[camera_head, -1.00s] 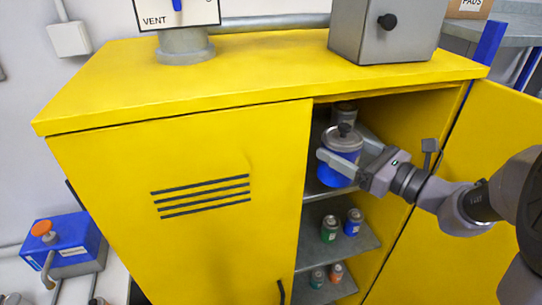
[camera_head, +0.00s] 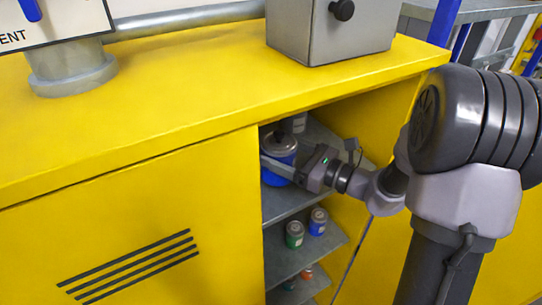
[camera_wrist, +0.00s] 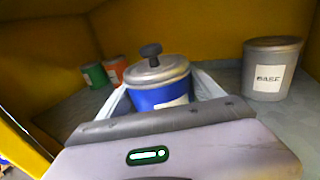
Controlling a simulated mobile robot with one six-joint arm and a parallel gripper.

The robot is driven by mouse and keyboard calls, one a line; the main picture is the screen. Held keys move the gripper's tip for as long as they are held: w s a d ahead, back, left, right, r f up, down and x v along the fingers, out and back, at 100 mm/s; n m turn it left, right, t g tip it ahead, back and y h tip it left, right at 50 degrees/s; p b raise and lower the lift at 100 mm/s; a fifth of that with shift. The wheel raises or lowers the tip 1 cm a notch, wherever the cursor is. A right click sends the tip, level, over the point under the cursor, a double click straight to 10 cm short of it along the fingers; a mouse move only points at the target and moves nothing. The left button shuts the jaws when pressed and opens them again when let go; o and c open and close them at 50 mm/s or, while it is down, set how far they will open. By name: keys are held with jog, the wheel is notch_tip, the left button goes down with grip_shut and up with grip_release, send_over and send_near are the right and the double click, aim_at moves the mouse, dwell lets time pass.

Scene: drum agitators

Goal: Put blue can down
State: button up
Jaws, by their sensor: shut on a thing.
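The blue can (camera_head: 279,150) has a grey lid with a dark knob and is inside the yellow cabinet, at the top shelf. It also shows in the wrist view (camera_wrist: 159,88), upright between my fingers. My gripper (camera_head: 281,165) is shut around the can's body; in the wrist view its fingers run along both sides. The can's base is hidden, so I cannot tell whether it touches the shelf (camera_head: 283,203).
A grey can labelled BASE (camera_wrist: 270,70) stands right of the blue can. A green can (camera_wrist: 95,76) and an orange can (camera_wrist: 116,69) stand to the left. A lower shelf holds a green can (camera_head: 294,234) and a blue can (camera_head: 318,221). The cabinet's top edge lies close above.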

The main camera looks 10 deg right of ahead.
jog(key=shift+w+f, duration=0.15)
jog(key=shift+f, duration=0.65)
jog(key=shift+w+f, duration=0.25)
jog(key=shift+w, duration=0.1)
jog(key=shift+s, duration=0.3)
jog(key=shift+f+b, duration=0.15)
jog(key=shift+b, duration=0.15)
jog(key=o, duration=1.9)
jog(key=shift+w, duration=0.2)
jog(key=shift+s, duration=0.1)
